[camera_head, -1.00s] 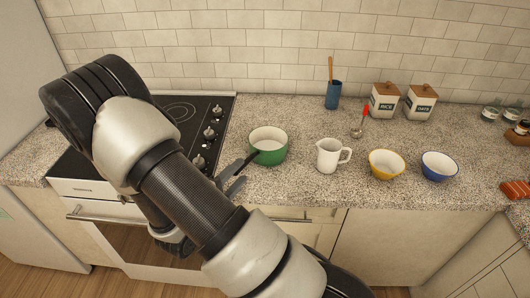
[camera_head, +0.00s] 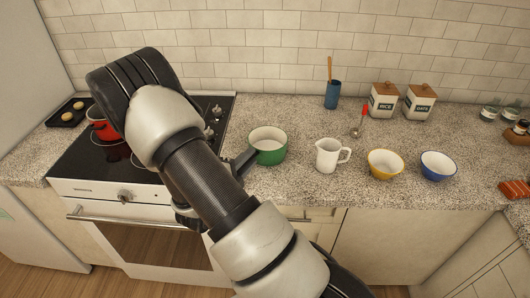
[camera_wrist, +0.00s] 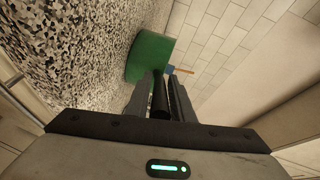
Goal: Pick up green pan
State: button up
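The green pan (camera_head: 268,148) stands upright on the granite counter, right of the stove, with a pale inside. Its dark handle (camera_head: 243,161) points to the front left, towards my arm. In the wrist view the green pan (camera_wrist: 149,58) is just beyond my fingertips. Its black handle (camera_wrist: 160,98) runs back between the two fingers of my gripper (camera_wrist: 161,88). The fingers look open, with narrow gaps beside the handle. In the head view my arm hides most of the gripper.
A white jug (camera_head: 328,156) stands close to the right of the pan, then a yellow bowl (camera_head: 385,164) and a blue bowl (camera_head: 438,165). A red pot (camera_head: 104,131) is on the stove (camera_head: 80,165). The counter behind the pan is clear.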

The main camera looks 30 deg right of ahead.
grip_shut()
jog(key=shift+r, duration=0.25)
